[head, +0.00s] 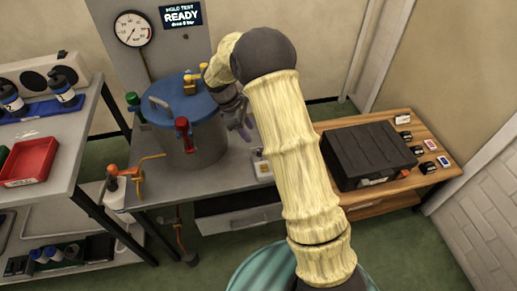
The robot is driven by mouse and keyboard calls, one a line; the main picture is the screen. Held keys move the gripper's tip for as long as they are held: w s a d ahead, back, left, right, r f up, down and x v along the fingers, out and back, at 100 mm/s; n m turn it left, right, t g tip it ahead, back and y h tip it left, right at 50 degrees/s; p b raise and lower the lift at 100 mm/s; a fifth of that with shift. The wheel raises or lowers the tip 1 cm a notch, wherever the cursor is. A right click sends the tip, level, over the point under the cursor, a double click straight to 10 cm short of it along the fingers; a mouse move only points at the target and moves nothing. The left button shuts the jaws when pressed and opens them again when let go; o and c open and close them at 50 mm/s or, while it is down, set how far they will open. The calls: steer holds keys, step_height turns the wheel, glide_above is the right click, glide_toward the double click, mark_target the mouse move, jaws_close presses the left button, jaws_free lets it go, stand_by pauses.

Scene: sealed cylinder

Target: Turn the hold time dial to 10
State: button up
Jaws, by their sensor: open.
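My gripper (241,128) shows at the end of my cream-sleeved arm, beside the right side of the blue-lidded grey cylinder (187,150). It is open, small in view and partly hidden by the arm. A small pale panel (262,167) with a yellowish part lies on the grey bench just below and right of my gripper. It may carry the hold time dial, but no dial mark or number can be read. A gap shows between my gripper and this panel. A display (180,15) reads "HOLD TEST READY", with a small pressure line below.
A round gauge (133,29) is on the grey back panel. Red and yellow fittings stand on the cylinder lid. A black case (368,155) lies on the wooden table at right. A shelf with a red tray (28,161) is at left. My arm crosses the middle.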

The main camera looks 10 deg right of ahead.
mark_target(258, 150)
steer(key=b+x, duration=0.1)
steer(key=x, duration=0.9)
steer(key=shift+r, duration=0.1)
jaws_close()
